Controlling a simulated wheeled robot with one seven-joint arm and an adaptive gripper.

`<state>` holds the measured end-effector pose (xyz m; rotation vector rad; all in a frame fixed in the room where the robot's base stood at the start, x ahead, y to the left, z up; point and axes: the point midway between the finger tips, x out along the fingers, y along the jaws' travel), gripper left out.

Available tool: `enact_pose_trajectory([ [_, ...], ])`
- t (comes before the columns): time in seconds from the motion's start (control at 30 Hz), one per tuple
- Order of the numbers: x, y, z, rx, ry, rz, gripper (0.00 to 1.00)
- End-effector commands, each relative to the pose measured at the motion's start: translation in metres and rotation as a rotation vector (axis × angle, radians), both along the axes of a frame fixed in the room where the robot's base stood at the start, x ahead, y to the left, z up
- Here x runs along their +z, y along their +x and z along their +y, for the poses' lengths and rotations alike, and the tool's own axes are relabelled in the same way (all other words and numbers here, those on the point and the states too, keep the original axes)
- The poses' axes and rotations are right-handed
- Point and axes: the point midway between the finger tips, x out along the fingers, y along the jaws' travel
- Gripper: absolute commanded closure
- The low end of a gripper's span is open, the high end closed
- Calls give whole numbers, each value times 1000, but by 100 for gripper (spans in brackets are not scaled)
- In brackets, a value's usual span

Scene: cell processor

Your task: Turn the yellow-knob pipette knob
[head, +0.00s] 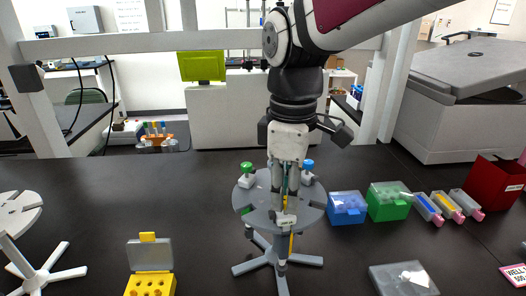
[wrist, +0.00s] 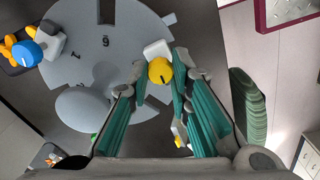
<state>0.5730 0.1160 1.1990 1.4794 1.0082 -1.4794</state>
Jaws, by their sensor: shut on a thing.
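The yellow knob (wrist: 160,71) tops a pipette with a white body (wrist: 157,49), at the edge of a grey round stand (wrist: 105,75). My gripper (wrist: 161,80) has its two teal-padded fingers on either side of the yellow knob, closed on it. In the head view my gripper (head: 285,203) points straight down at the near edge of the stand (head: 246,200). The pipette's white body (head: 285,219) shows just below the fingers, which hide the knob there. The pipette hangs upright in the stand.
A green-knob pipette (head: 247,172) and a blue-knob pipette (head: 308,168) stand on the same stand. Blue (head: 346,210) and green (head: 388,205) tip boxes are to the right, an open yellow box (head: 150,284) front left.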

Motion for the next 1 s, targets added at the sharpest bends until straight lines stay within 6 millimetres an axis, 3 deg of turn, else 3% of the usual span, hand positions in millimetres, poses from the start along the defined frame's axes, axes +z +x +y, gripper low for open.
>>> enact_pose_trajectory([
  [0.67,0,0,0,0,0,0,100],
  [0.7,0,0,0,0,0,0,72],
  [0.77,0,0,0,0,0,0,59],
  [1.0,0,0,0,0,0,0,59],
])
